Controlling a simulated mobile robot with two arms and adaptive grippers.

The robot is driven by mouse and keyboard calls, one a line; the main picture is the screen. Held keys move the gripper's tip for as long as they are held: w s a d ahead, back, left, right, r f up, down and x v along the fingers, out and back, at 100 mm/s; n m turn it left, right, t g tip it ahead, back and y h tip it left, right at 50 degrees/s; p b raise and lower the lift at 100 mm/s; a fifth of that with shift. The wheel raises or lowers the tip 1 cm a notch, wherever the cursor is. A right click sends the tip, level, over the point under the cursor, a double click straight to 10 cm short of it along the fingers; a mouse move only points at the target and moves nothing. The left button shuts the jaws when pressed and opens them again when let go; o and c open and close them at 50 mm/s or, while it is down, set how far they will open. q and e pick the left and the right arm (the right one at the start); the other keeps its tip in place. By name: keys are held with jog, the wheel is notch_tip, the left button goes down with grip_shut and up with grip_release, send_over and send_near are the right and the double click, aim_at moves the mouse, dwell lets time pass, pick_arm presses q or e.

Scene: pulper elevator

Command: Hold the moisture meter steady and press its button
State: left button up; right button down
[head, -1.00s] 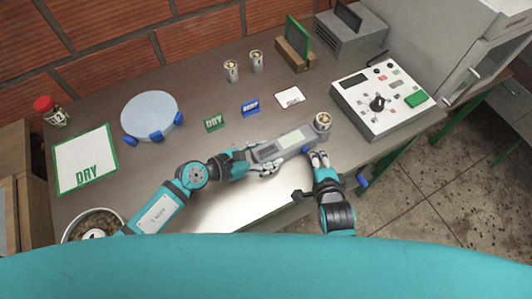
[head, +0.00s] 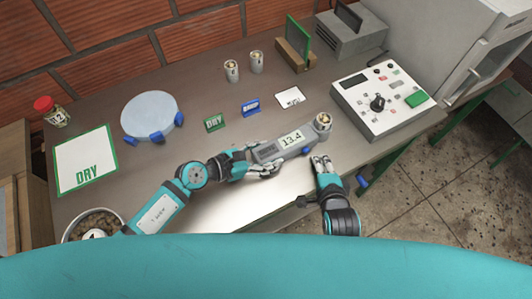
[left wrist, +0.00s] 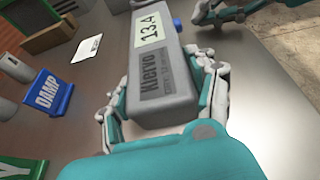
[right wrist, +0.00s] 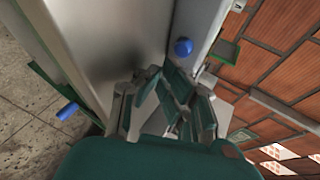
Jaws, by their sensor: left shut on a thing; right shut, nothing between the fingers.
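The grey moisture meter (head: 268,152) lies at an angle above the table, its display reading 13.4. A cup with contents (head: 323,121) is at its far end. My left gripper (head: 257,165) is shut on the meter's near end; the left wrist view shows fingers on both sides of the meter body (left wrist: 160,97). The meter's blue button (left wrist: 177,23) is on its side and also shows in the right wrist view (right wrist: 183,47). My right gripper (head: 321,160) is shut and empty, a short way from the button, with a visible gap.
A white control panel device (head: 375,105) stands to the right. DRY (head: 214,123) and DAMP (head: 250,107) signs, a white card (head: 290,97) and two small cups (head: 231,70) stand behind the meter. A round scale (head: 150,112) and DRY mat (head: 85,160) are left.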

jog(key=s+d, duration=0.2)
jog(key=s, duration=0.1)
jog(key=s+d, duration=0.1)
jog(key=s, duration=0.1)
dwell(0.6)
pick_arm(q)
jog(key=o, duration=1.6)
